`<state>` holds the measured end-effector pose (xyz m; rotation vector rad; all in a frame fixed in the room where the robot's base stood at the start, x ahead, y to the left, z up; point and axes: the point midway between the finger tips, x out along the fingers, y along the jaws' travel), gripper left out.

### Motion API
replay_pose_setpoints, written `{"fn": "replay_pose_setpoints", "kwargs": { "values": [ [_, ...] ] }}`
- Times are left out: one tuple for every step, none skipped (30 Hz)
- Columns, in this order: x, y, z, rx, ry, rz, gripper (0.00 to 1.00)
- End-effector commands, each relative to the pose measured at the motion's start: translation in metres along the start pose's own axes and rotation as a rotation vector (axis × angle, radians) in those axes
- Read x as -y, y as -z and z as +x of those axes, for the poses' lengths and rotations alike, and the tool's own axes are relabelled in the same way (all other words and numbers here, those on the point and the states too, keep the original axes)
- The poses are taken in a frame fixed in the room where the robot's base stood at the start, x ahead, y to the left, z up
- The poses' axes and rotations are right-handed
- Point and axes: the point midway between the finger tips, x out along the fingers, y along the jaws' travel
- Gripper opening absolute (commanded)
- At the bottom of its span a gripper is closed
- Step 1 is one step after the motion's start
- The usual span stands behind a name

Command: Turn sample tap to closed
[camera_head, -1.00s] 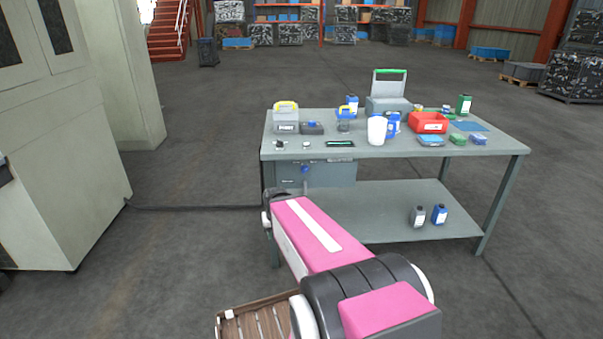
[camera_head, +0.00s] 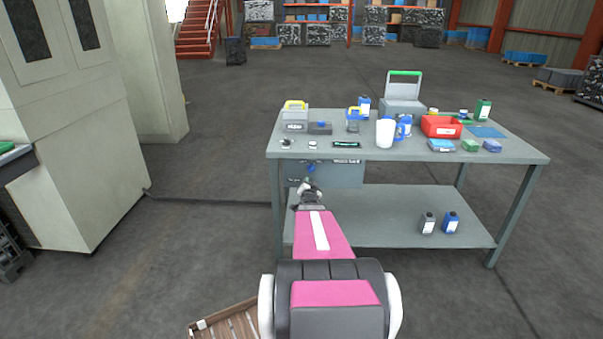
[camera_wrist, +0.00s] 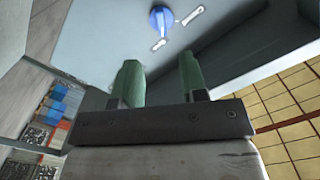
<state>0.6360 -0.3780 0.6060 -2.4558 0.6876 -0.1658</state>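The sample tap (camera_head: 311,168) is a small blue knob on the grey panel (camera_head: 345,173) under the left part of the tabletop. In the wrist view the blue tap (camera_wrist: 162,20) shows near the top edge, with white markings beside and below it. My gripper (camera_wrist: 160,72) has two green fingers set apart, with nothing between them. The tap lies beyond the fingertips, apart from them. In the head view my gripper (camera_head: 309,190) is small and just below the tap, partly hidden by my own wrist.
The tabletop (camera_head: 300,153) holds a white jug (camera_head: 385,134), a red bin (camera_head: 441,126) and several small boxes and bottles. Two bottles stand on the lower shelf (camera_head: 390,225). A tall pale cabinet (camera_head: 75,130) stands at left. The floor between cabinet and table is clear except for a cable.

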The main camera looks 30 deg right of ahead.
Motion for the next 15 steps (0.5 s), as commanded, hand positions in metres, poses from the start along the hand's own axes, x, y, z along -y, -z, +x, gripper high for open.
{"fn": "replay_pose_setpoints", "kwargs": {
  "values": [
    [-0.004, 0.004, 0.002, -0.020, 0.003, 0.007, 0.39],
    [-0.005, 0.006, 0.002, -0.029, 0.005, 0.011, 0.39],
    [-0.006, 0.007, 0.003, -0.036, 0.006, 0.014, 0.39],
    [-0.006, 0.008, 0.004, -0.039, 0.007, 0.015, 0.39],
    [-0.006, 0.008, 0.005, -0.040, 0.008, 0.015, 0.39],
    [-0.006, 0.008, 0.007, -0.040, 0.008, 0.015, 0.39],
    [-0.006, 0.008, 0.009, -0.040, 0.008, 0.015, 0.39],
    [-0.006, 0.008, 0.011, -0.039, 0.008, 0.014, 0.39],
    [-0.006, 0.008, 0.015, -0.039, 0.008, 0.014, 0.39],
    [-0.006, 0.008, 0.018, -0.039, 0.008, 0.014, 0.39],
    [-0.006, 0.008, 0.022, -0.039, 0.008, 0.014, 0.39],
    [-0.006, 0.008, 0.027, -0.039, 0.008, 0.014, 0.39],
    [-0.006, 0.008, 0.032, -0.040, 0.009, 0.013, 0.39],
    [-0.006, 0.008, 0.037, -0.040, 0.009, 0.013, 0.39],
    [-0.006, 0.009, 0.044, -0.039, 0.009, 0.013, 0.39]
  ]
}}
